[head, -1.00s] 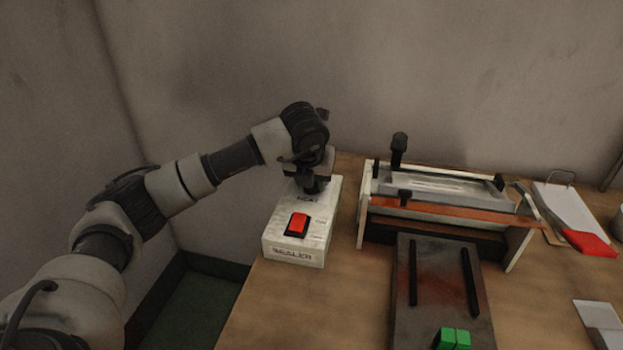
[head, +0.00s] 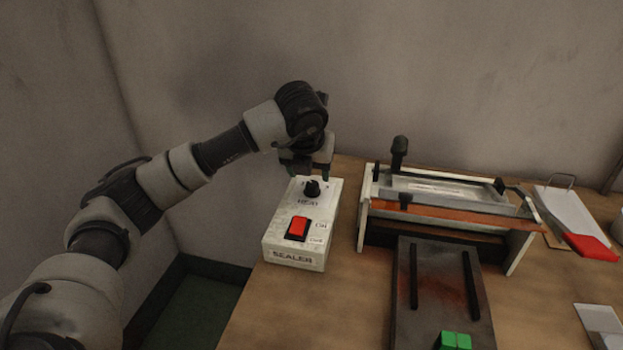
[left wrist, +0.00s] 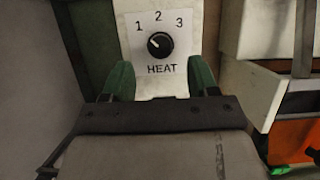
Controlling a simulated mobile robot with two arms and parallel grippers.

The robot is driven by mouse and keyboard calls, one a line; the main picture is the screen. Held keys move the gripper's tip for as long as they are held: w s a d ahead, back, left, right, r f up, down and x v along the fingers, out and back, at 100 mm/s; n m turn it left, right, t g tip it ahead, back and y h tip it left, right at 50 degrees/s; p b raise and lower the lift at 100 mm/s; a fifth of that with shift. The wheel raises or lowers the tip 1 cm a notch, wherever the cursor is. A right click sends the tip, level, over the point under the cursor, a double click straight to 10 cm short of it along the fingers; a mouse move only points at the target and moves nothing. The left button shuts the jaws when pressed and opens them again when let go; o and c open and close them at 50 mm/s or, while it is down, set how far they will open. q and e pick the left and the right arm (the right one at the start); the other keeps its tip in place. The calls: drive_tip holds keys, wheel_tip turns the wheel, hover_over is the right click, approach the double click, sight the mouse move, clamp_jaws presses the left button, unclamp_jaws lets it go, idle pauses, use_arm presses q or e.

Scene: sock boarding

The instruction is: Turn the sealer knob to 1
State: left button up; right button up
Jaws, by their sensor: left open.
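The sealer box (head: 270,238) is white and stands at the table's left end, with a black heat knob (head: 312,188) on top. In the left wrist view the knob (left wrist: 160,45) sits below the marks 1, 2 and 3. Its white pointer line is angled up and left, toward the 1. My left gripper (head: 308,172) is open and empty, above and behind the knob, apart from it. Its green fingers (left wrist: 160,70) show in the left wrist view, spread on either side below the knob. My right gripper is out of view.
A red switch (head: 298,227) sits on the box in front of the knob. The sealer press (head: 440,210) with its handle stands to the right, and a dark plate (head: 435,290) with green blocks (head: 453,340) lies before it. A wall is close behind.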

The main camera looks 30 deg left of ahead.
use_arm(q)
drive_tip(key=v, duration=0.5)
drive_tip(key=shift+s+r, duration=0.1)
drive_tip(key=shift+r, duration=0.2)
